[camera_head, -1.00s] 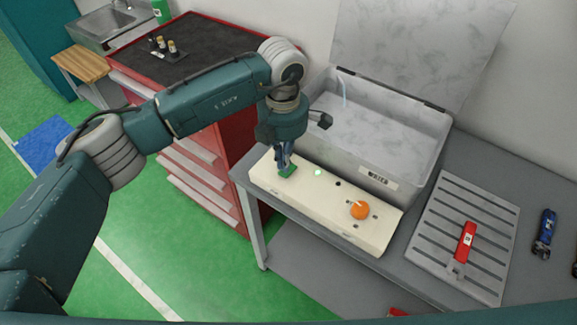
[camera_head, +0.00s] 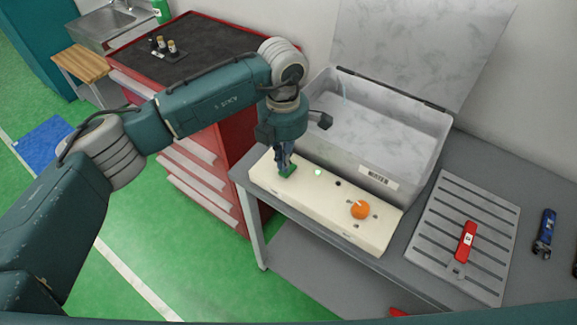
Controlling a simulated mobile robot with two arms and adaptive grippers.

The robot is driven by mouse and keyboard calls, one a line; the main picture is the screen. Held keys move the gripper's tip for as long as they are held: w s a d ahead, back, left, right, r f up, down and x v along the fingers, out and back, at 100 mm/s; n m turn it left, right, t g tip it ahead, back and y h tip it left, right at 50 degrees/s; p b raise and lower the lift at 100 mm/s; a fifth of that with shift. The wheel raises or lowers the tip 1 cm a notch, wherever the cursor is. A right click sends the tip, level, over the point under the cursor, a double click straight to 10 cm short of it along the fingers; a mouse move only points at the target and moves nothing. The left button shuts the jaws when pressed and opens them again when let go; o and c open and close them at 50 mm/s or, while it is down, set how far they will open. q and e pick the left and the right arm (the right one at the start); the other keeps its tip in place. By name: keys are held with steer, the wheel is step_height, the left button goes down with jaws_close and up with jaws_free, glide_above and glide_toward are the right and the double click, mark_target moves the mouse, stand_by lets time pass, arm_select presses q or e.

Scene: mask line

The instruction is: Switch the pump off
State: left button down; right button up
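The pump's control panel is a long cream box (camera_head: 310,209) on the grey bench, in front of a grey tank with a raised lid. It bears a green rocker switch (camera_head: 288,172) at its left end, a lit green lamp (camera_head: 318,173), a small dark spot and an orange knob (camera_head: 360,210). My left gripper (camera_head: 284,166) points down at the green switch, its fingertips at or just above it. Whether they touch it, and how the fingers stand, I cannot make out. My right gripper is not in view.
The open tank (camera_head: 385,130) stands right behind the panel. A slotted grey plate (camera_head: 446,222) with a red-handled part (camera_head: 466,241) lies to the right, with a blue tool (camera_head: 545,232) beyond it. A red tool cabinet (camera_head: 226,150) stands at the left.

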arm_select(q)
steer(key=shift+f+b, duration=1)
steer(key=shift+f, duration=0.1)
stand_by(0.3)
steer(key=shift+s, duration=0.1)
steer(key=shift+r+p, duration=0.4)
steer(key=shift+r, duration=0.35)
steer(key=shift+r+p, duration=0.95)
steer(key=shift+r, duration=1.85)
